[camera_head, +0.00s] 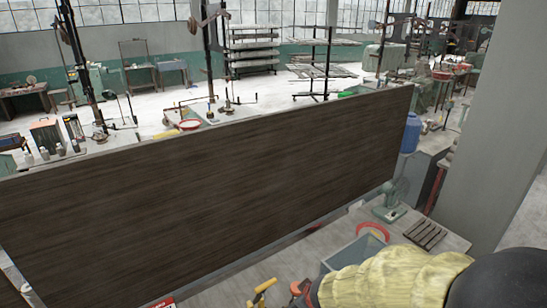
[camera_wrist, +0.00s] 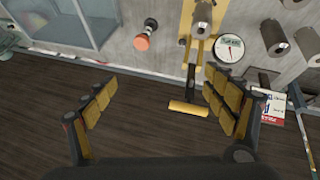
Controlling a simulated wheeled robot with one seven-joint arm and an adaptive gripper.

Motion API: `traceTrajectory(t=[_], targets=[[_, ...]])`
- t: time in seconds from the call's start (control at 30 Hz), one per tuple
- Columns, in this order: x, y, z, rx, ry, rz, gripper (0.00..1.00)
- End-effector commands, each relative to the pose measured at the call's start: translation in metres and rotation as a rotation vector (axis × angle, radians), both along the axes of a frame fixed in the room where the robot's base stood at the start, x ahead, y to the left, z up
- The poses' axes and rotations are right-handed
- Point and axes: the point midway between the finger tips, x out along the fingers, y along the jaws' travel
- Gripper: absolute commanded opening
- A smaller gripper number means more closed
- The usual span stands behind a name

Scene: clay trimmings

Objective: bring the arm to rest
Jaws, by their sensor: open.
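My gripper (camera_wrist: 161,79) is open in the wrist view, its two yellow-padded fingers spread wide. Nothing is between the fingers. Beyond them is a grey surface with tools, bordered by dark wood-grained boards. A yellow tool with a roller-like end (camera_wrist: 188,108) lies beyond the fingertips, closer to the right finger. In the head view my arm comes in at the lower right and covers part of the bench; my fingers cannot be made out there.
A long dark panel (camera_head: 210,200) crosses the head view. Behind my arm are a grey bin (camera_head: 352,252), a green fan (camera_head: 391,205) and a slatted rack (camera_head: 426,233). The wrist view shows a round dial (camera_wrist: 230,48), an orange knob (camera_wrist: 141,42) and several grey cylinders.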

Motion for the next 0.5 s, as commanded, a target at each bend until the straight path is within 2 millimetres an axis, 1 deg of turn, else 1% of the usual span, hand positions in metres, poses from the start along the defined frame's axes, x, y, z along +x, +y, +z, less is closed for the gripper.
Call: traceTrajectory(t=[0.03, 0.1, 0.17, 0.2, 0.23, 0.33, 0.37, 0.4, 0.5], targets=[[-0.007, -0.016, 0.005, -0.035, 0.016, -0.048, 0.85], [-0.022, -0.039, 0.005, -0.078, 0.05, -0.121, 0.85], [-0.038, -0.057, 0.004, -0.102, 0.083, -0.186, 0.85], [-0.05, -0.068, 0.003, -0.112, 0.106, -0.229, 0.85], [-0.059, -0.074, 0.003, -0.116, 0.122, -0.26, 0.85], [-0.089, -0.09, 0.0, -0.111, 0.174, -0.347, 0.85], [-0.098, -0.093, -0.001, -0.103, 0.187, -0.37, 0.85], [-0.111, -0.096, -0.003, -0.091, 0.207, -0.401, 0.85], [-0.141, -0.1, -0.009, -0.048, 0.246, -0.464, 0.85]])
